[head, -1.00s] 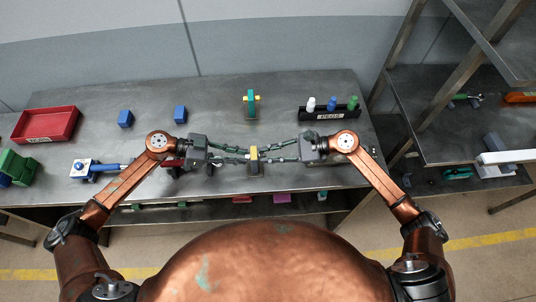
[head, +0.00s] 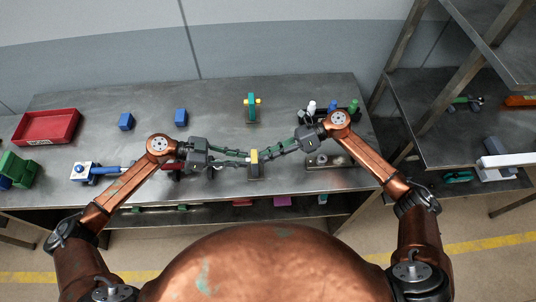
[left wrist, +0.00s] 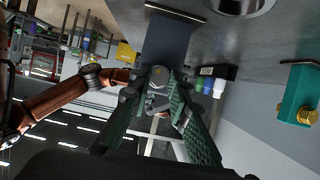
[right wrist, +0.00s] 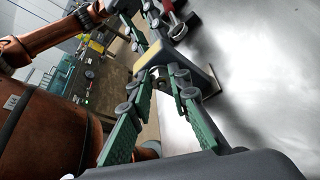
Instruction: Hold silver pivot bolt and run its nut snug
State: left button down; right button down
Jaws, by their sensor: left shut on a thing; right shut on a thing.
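A small dark upright bracket with a yellow top (head: 254,157) stands near the table's front, between my two grippers. In the left wrist view its grey-blue face (left wrist: 167,40) shows, with the silver hexagonal bolt head (left wrist: 158,75) low on it. My left gripper (head: 247,157) is shut on that bolt head from the left. In the right wrist view the dark nut (right wrist: 189,92) sits on the bracket's other side. My right gripper (right wrist: 182,88) is shut on the nut and comes in at a slant from the back right. The bolt shank is hidden.
A teal part with yellow ends (head: 252,105) stands behind the bracket. A black bottle rack (head: 344,116) is back right, a dark metal fixture (head: 332,162) front right. Blue blocks (head: 126,121) and a red tray (head: 46,126) are left.

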jog(key=shift+w+d+f+m+g, duration=0.15)
jog(key=shift+m+g, duration=0.25)
jog(key=shift+m, duration=0.3)
jog(key=c, duration=1.8)
grip_release()
jog(key=v, duration=1.2)
jog(key=shift+f, duration=0.15)
